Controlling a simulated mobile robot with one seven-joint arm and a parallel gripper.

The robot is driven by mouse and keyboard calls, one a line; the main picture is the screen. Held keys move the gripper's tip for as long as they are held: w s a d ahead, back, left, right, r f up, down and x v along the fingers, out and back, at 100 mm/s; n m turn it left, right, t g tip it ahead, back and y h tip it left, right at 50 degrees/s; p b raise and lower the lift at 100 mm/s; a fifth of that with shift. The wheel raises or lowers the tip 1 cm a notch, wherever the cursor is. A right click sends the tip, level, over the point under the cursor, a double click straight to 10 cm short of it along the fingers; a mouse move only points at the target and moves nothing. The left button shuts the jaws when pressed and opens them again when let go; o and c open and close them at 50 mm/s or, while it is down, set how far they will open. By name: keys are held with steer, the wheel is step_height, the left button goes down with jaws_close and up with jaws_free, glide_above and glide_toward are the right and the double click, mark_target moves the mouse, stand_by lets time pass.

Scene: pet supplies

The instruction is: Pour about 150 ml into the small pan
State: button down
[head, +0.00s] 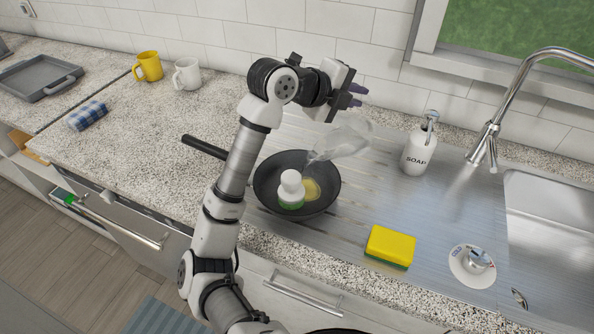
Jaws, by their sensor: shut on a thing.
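A small black pan (265,191) sits on the ridged steel drainboard, its handle pointing to the upper left. A pale yellow patch (312,189), apparently liquid, shows inside it. A white bottle with a green label (290,188) appears to stand in the pan beside the patch. My gripper (357,95) is above and right of the pan, shut on a clear jug (343,141). The jug is tilted, its lower left end over the pan's right rim. I cannot make out a falling stream or the liquid level in the jug.
A yellow sponge (391,245) lies right of the pan in front. A soap dispenser (419,150), faucet (493,130) and sink (560,215) are on the right. A yellow mug (149,66), white mug (187,74), checked cloth (88,115) and grey tray (38,80) are on the left counter.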

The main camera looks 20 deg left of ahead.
mark_target(370, 96)
steer(key=shift+s+a+r, duration=0.15)
steer(key=shift+s+r, duration=0.05)
steer(key=shift+r, duration=0.05)
stand_by(0.4)
steer(key=w+d+g+y+p, duration=0.1)
steer(key=p, duration=0.1)
steer(key=w+d+f+g+y+p, duration=0.1)
steer(key=w+p, duration=0.1)
steer(key=shift+g, duration=0.3)
steer(key=shift+d+f+b, duration=0.1)
steer(key=shift+f+b, duration=0.2)
steer(key=shift+w+d+f+g+y, duration=0.3)
steer(key=shift+w+d+g+y, duration=0.1)
steer(key=shift+w+g+y, duration=0.25)
stand_by(1.0)
steer(key=shift+w+d+f+g+y, duration=0.75)
steer(key=shift+w+f+g, duration=0.35)
steer(key=shift+f, duration=0.6)
steer(key=shift+w+d+f+g+y, duration=0.85)
steer(key=shift+f+g, duration=0.35)
steer(key=shift+f, duration=0.5)
steer(key=shift+w+d+f+g+y, duration=0.65)
steer(key=shift+w+f+g, duration=0.45)
steer(key=shift+f, duration=0.6)
